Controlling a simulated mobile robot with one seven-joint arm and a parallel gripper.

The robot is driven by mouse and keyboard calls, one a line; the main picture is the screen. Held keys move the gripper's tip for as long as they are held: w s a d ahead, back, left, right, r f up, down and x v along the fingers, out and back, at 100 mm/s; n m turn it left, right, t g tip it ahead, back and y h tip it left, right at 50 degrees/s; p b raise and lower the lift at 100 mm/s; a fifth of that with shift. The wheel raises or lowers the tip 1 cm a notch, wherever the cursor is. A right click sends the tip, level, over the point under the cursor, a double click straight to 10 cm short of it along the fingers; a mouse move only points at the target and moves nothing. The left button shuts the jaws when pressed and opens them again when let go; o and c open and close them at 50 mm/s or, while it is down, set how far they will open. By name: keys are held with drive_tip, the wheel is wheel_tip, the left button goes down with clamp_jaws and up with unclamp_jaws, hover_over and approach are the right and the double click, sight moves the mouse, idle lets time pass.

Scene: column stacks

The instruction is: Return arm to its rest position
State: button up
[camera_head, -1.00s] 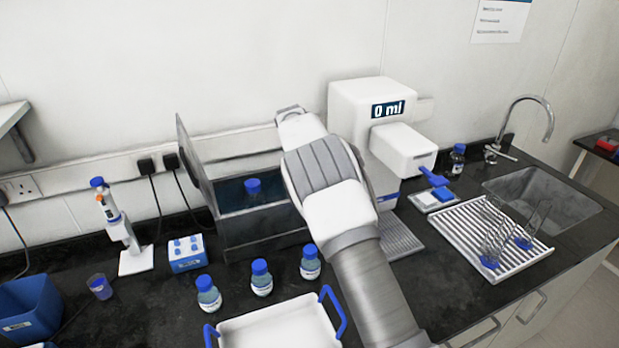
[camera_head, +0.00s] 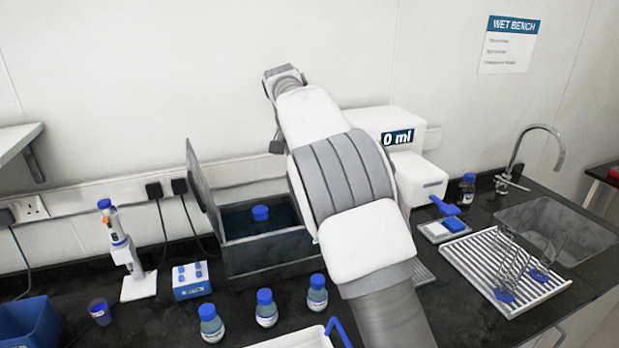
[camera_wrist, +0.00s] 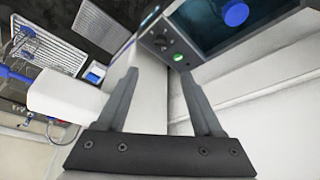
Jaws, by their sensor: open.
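My arm stretches up across the middle of the head view, in front of the white dispenser. My gripper (camera_wrist: 159,76) shows in the wrist view with its two grey fingers apart and nothing between them. In the head view its end is high against the wall, above the open dark bath, and mostly hidden by my wrist. The dark bath (camera_head: 268,256) has its lid (camera_head: 203,190) raised at the left. A blue-capped bottle (camera_head: 260,213) stands inside it, and its cap also shows in the wrist view (camera_wrist: 235,13).
The white dispenser (camera_head: 418,178) reads "0 ml". Several blue-capped bottles, including one at the front (camera_head: 211,323), stand before the bath. A white tray (camera_head: 298,340) is at the front edge. A drying rack (camera_head: 475,262) and sink (camera_head: 560,222) are at right.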

drive_tip(key=shift+s+r, duration=0.1)
drive_tip(key=shift+r, duration=0.2)
drive_tip(key=s+d+r+n+y, duration=0.1)
drive_tip(key=s+d+r, duration=0.3)
drive_tip(key=s+d, duration=0.35)
drive_tip(key=s+d+r+n+y, duration=0.1)
drive_tip(key=s+d+r, duration=0.4)
drive_tip(key=s, duration=0.4)
drive_tip(key=s+d+f+n, duration=0.1)
drive_tip(key=s+f, duration=0.2)
drive_tip(key=s, duration=0.5)
drive_tip(key=s+d+f+n+t, duration=0.1)
drive_tip(key=s+d+f, duration=0.1)
drive_tip(key=s, duration=0.6)
drive_tip(key=s+d+f+n, duration=0.1)
drive_tip(key=s+f, duration=0.3)
drive_tip(key=s, duration=0.5)
drive_tip(key=shift+d+f+t, duration=0.2)
drive_tip(key=shift+d+t, duration=0.1)
drive_tip(key=shift+d, duration=0.35)
drive_tip(key=shift+w, duration=0.1)
